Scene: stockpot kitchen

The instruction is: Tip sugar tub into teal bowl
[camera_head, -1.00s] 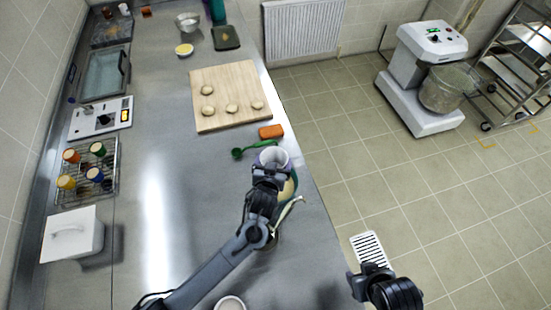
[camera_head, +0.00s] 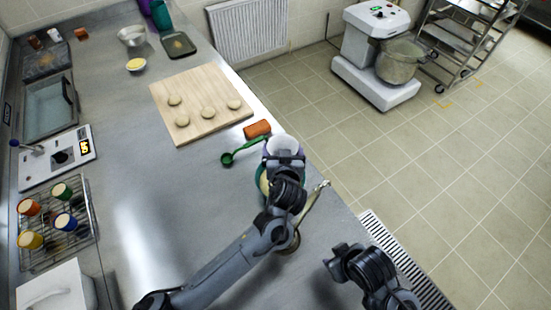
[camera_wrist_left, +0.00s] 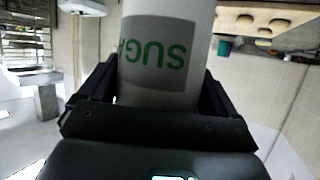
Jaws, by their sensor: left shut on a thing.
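The sugar tub (camera_head: 283,145) is a pale cylinder. My left gripper (camera_head: 286,160) is shut around it and holds it over the near-right counter edge. In the left wrist view, the tub (camera_wrist_left: 165,50) stands between the fingers (camera_wrist_left: 160,95), its green SUGAR lettering upside down and partly cut off. The teal bowl (camera_head: 259,183) sits on the counter below the tub and gripper, which hide most of it; a pale content shows at its left side. I cannot tell whether sugar is leaving the tub.
A green scoop (camera_head: 240,151) and an orange block (camera_head: 257,128) lie close left of the tub. A metal utensil (camera_head: 315,200) lies beside the bowl. A wooden board (camera_head: 201,103) with dough balls is farther back. The left-middle counter (camera_head: 150,190) is clear.

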